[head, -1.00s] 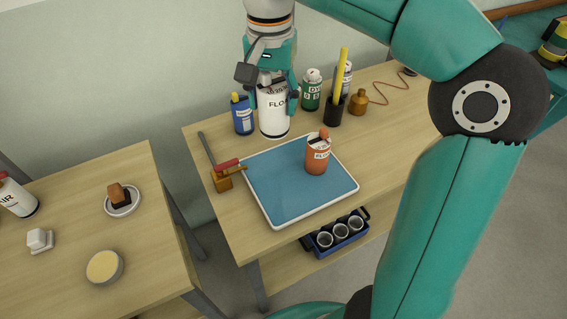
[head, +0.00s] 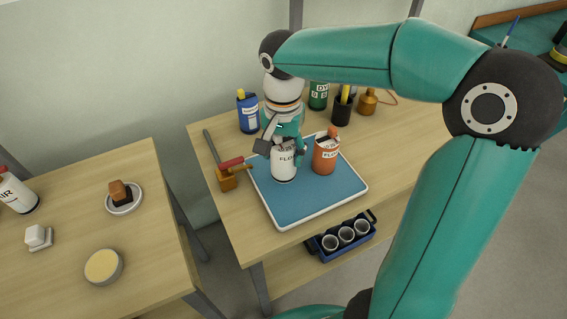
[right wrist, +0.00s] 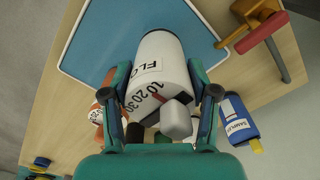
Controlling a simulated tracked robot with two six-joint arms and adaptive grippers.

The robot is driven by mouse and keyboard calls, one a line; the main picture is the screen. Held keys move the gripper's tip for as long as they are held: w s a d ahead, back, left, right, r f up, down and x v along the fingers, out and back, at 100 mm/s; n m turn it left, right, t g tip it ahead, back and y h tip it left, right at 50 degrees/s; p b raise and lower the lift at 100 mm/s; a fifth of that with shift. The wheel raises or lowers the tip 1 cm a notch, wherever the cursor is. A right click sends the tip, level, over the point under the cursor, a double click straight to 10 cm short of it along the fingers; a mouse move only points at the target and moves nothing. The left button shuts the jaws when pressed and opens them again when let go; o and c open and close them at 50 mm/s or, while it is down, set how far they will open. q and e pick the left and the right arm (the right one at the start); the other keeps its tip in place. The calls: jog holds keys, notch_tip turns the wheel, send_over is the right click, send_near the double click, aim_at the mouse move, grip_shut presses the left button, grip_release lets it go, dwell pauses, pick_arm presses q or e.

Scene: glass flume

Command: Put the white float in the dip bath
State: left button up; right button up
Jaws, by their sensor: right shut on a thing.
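The white float (head: 284,165), a white can-like cylinder with black lettering, is held in my right gripper (head: 285,150) over the blue-floored, white-rimmed tray (head: 318,208), which looks like the dip bath. In the right wrist view the two fingers close on either side of the float (right wrist: 158,65), and its scale marks face the camera. The float looks upright, near the tray's back left part. I cannot tell whether its base touches the blue surface. My left gripper is not in view.
An orange float-like can (head: 325,158) stands in the tray, just right of the white one. The tray's front is clear.

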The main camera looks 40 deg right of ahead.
aim_at(283, 163)
jog(key=shift+f, duration=2)
jog(key=shift+f+b, duration=0.15)
jog(key=shift+b, duration=0.15)
jog(key=o, duration=1.3)
jog(key=shift+c, duration=0.2)
jog(key=shift+r, duration=0.35)
notch_tip(283, 163, up, 12)
jog(key=shift+f+p, duration=0.15)
jog(key=shift+p, duration=0.65)
